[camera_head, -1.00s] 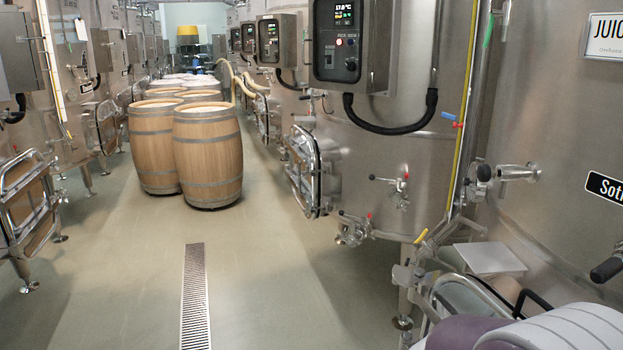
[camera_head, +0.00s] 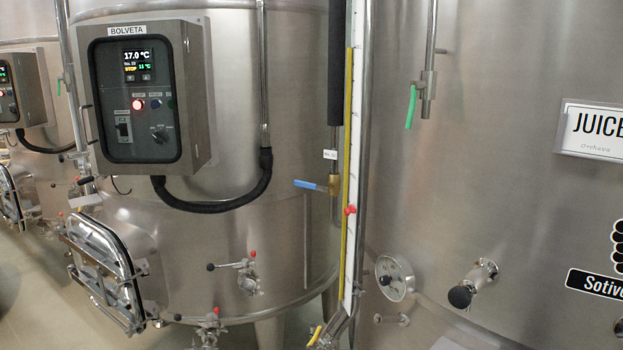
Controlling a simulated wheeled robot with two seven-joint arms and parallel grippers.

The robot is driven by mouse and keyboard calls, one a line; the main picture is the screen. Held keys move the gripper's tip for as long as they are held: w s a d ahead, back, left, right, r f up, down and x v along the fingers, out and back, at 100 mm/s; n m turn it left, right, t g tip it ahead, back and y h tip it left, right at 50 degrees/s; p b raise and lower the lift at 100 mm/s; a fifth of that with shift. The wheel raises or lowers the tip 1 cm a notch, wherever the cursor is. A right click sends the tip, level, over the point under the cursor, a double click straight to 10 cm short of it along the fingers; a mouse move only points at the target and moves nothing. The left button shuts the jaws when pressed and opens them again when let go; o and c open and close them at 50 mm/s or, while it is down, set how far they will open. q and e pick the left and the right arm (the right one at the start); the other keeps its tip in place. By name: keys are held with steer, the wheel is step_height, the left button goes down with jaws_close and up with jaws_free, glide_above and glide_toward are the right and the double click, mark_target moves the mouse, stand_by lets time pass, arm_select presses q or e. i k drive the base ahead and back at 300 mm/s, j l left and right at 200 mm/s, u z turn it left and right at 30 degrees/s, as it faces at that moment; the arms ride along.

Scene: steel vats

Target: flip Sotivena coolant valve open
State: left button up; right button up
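The Sotivena vat (camera_head: 540,220) fills the right side, its black name label (camera_head: 597,284) cut off at the edge. A blue lever handle (camera_head: 311,185) sits roughly level, pointing left from a brass valve body (camera_head: 335,184) on a vertical pipe with black sleeving (camera_head: 336,60), between the two vats. A green handle (camera_head: 411,106) hangs down beside a metal fitting (camera_head: 428,95) on the Sotivena vat. I cannot tell from labels which of these is the coolant valve. Neither gripper is in view.
The Bolveta vat (camera_head: 285,110) stands left with its control box (camera_head: 150,100), black hose, hatch (camera_head: 105,265) and red-tipped taps (camera_head: 245,272). A yellow-edged level gauge (camera_head: 352,200) runs between the vats. A black-ended pipe stub (camera_head: 473,283) and a dial (camera_head: 395,278) stick out from the Sotivena vat.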

mark_target(301, 184)
steer(key=i+j, duration=0.15)
steer(key=i, duration=0.15)
steer(key=i+j+z, duration=0.1)
steer(key=i, duration=0.25)
steer(key=k, duration=0.5)
steer(key=i+j+z, duration=0.1)
steer(key=z, duration=0.4)
steer(key=i+j+z, duration=0.1)
steer(key=z, duration=0.4)
steer(key=i+j+z, duration=0.1)
steer(key=j, duration=0.3)
steer(key=i+j+z, duration=0.1)
steer(key=i+j, duration=0.15)
steer(key=i+j+z, duration=0.1)
steer(key=j, duration=0.45)
steer(key=i+j, duration=0.15)
steer(key=j, duration=0.25)
steer(key=i+j+z, duration=0.15)
steer(key=j, duration=0.25)
steer(key=i+j+z, duration=0.1)
steer(key=j, duration=0.35)
